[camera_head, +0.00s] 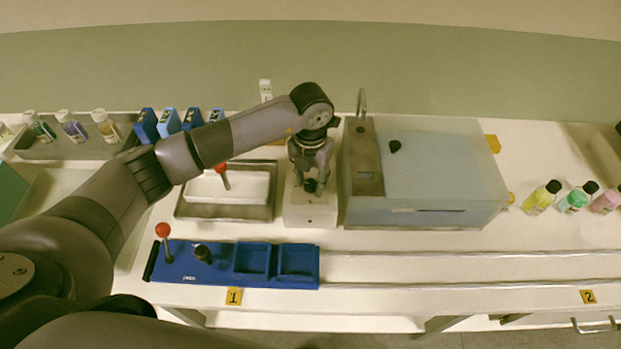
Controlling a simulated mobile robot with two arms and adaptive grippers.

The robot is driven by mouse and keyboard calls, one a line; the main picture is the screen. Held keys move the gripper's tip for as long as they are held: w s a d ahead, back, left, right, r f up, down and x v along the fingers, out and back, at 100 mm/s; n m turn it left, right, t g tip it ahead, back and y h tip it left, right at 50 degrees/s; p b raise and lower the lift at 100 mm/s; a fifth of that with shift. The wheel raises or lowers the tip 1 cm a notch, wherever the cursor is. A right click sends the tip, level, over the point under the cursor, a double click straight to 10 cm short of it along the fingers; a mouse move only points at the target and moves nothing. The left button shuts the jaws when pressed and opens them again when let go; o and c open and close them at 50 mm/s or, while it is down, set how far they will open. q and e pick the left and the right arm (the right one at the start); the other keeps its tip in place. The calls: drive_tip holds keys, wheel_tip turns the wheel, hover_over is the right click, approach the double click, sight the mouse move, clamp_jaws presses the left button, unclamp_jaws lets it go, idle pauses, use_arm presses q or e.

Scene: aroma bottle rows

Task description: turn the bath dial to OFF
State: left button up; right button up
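A white box (310,216) stands in the middle of the bench. A small black knob (310,186), which looks like the dial, is on it. My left gripper (311,175) points down over this box, with its two fingers spread on either side of the knob. I cannot tell if the fingertips touch it. The gripper hides part of the knob and the back of the box, and I can read no dial marks. The grey bath (425,215) with a pale lid (450,165) stands just right of the box. My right gripper is not in view.
A metal tray (225,213) with a white block and red-tipped lever lies left of the box. A blue fixture (215,276) with a red-knobbed lever (163,231) is in front, by rails (460,254). A thin tap (362,103) rises behind the bath. Bottles (541,197) stand right.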

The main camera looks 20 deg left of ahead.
sight(311, 184)
use_arm(q)
drive_tip(key=shift+o, duration=0.9)
wheel_tip(311, 184, up, 12)
drive_tip(key=shift+f, duration=0.1)
idle(0.3)
